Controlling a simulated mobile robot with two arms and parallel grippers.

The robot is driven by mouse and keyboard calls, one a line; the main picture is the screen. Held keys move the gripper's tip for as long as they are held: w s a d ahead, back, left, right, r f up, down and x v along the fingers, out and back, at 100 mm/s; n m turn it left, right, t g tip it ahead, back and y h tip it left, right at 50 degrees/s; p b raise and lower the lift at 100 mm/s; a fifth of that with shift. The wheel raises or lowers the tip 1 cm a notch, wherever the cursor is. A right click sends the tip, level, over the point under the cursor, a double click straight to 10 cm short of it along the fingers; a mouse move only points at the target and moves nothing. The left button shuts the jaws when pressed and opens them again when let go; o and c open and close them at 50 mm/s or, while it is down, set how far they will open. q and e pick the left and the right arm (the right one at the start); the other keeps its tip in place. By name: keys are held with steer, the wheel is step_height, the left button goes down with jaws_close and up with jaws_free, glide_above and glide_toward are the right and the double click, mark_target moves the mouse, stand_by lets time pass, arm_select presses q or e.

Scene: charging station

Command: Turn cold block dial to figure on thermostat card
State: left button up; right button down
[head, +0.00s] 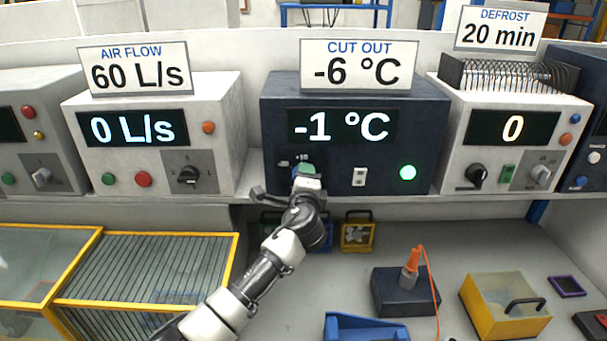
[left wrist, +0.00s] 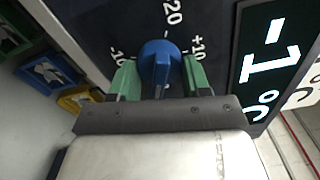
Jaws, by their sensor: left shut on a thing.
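The dark cold block (head: 345,140) stands in the middle of the shelf in the head view. Its display (head: 342,126) reads -1 °C. The card on top (head: 358,66) reads CUT OUT -6 °C. The blue dial (left wrist: 160,68) shows in the left wrist view, with -10, +10 and 20 printed on the dark panel around it. My left gripper (left wrist: 157,78) has its green fingers on both sides of the dial and is shut on it. In the head view the gripper (head: 306,172) hides most of the dial. My right gripper is not in view.
A white air flow unit (head: 155,140) stands left of the block and a defrost unit (head: 512,140) stands right. Bins and tools lie on the bench below.

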arm_select(q)
steer(key=m+p, duration=0.3)
steer(key=m, duration=0.2)
steer(key=shift+a+f+m+p, duration=0.15)
steer(key=shift+m+p, duration=0.75)
steer(key=shift+m, duration=1.1)
steer(key=shift+f, duration=0.1)
steer(key=o, duration=0.9)
steer(key=s+b, duration=0.2)
steer(key=s, duration=0.9)
steer(key=shift+w, duration=0.1)
